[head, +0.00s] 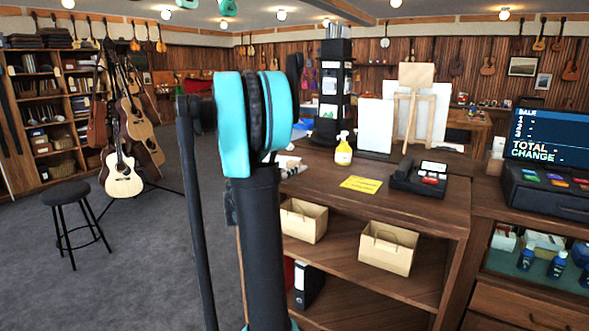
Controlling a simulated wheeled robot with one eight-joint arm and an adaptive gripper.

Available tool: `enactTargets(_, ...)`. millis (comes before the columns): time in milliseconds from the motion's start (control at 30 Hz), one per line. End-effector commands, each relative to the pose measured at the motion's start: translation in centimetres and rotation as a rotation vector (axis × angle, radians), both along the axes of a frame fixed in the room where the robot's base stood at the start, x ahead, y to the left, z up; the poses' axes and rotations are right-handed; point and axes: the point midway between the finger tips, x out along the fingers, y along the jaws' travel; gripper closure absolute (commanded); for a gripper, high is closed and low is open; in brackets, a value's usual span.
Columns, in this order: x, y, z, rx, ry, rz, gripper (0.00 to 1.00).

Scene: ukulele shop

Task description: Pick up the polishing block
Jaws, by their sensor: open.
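I cannot pick out the polishing block for certain. Small pale and dark items (288,163) lie on the wooden counter (330,180), just right of my arm, too small and partly covered to name. My own black and teal arm stands upright in the middle of the head view and hides part of the counter's left end. Two teal pieces of what looks like my arm cut into the top edge. My gripper cannot be made out in this view.
A register (548,170) stands at right. A stool (70,205) and guitars (122,175) are left; grey floor between is open.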

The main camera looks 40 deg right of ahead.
Motion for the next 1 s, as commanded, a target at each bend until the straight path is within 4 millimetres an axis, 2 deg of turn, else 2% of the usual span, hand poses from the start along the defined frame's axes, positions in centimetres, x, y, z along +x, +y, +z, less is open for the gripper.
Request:
enactTargets(267,0.6,-1.4,0.0,0.000,-0.001,-0.001,0.33)
enactTargets(600,2.5,-5.3,0.2,0.000,-0.001,-0.001,0.33)
enactTargets(833,2.6,-5.6,0.2,0.000,-0.001,0.000,0.33)
enactTargets(867,2.6,-5.5,0.2,0.000,-0.001,0.000,0.34)
enactTargets(1000,2.6,-5.5,0.2,0.000,-0.001,0.000,0.51)
